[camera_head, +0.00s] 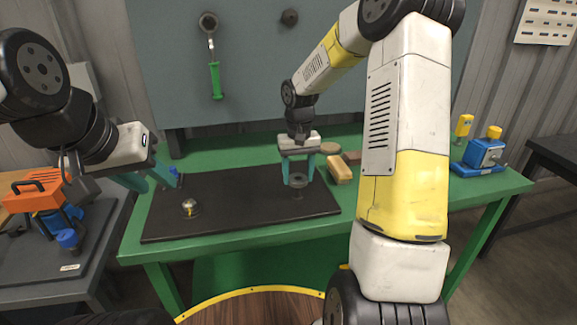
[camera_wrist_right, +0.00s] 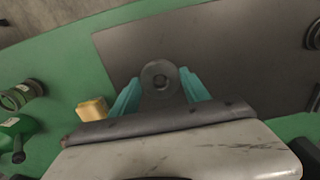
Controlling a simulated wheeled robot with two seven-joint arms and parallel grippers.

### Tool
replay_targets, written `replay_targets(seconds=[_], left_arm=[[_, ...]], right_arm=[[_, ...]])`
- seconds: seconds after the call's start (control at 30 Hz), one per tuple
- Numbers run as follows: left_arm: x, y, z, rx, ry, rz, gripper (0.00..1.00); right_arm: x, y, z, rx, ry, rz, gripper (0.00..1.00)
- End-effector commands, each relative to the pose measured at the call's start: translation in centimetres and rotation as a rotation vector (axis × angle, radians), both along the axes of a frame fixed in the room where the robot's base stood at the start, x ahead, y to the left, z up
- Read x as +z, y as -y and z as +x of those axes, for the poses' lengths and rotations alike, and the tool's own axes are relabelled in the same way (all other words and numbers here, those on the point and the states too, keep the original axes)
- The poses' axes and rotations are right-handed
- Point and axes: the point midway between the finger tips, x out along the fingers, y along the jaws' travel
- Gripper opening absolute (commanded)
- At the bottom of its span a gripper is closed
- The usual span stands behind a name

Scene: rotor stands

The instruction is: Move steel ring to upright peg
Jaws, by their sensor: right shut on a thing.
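The steel ring (camera_head: 298,180) is a grey ring between the teal fingers of my right gripper (camera_head: 298,178), over the right half of the black mat. My right gripper is shut on it. A second small metal stand (camera_head: 190,207) is on the mat's left half. My left gripper (camera_head: 164,181) is empty, fingers apart, near the mat's left edge.
The black mat (camera_head: 235,190) lies on a green table (camera_head: 430,205). A yellow block (camera_head: 340,170) sits right of the mat. A blue and yellow device (camera_head: 484,153) stands at the far right. An orange box (camera_head: 37,196) is on a side table. The mat's middle is clear.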

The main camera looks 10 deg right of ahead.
Motion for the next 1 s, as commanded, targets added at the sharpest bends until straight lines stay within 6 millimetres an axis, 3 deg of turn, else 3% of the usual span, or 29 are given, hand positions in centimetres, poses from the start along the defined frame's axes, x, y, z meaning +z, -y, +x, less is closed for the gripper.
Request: replay_targets(seconds=[1.0], left_arm=[[0.0,0.0,0.0,0.000,0.000,0.000,0.36]], right_arm=[[-2.5,0.0,0.0,0.001,-0.001,0.000,0.19]])
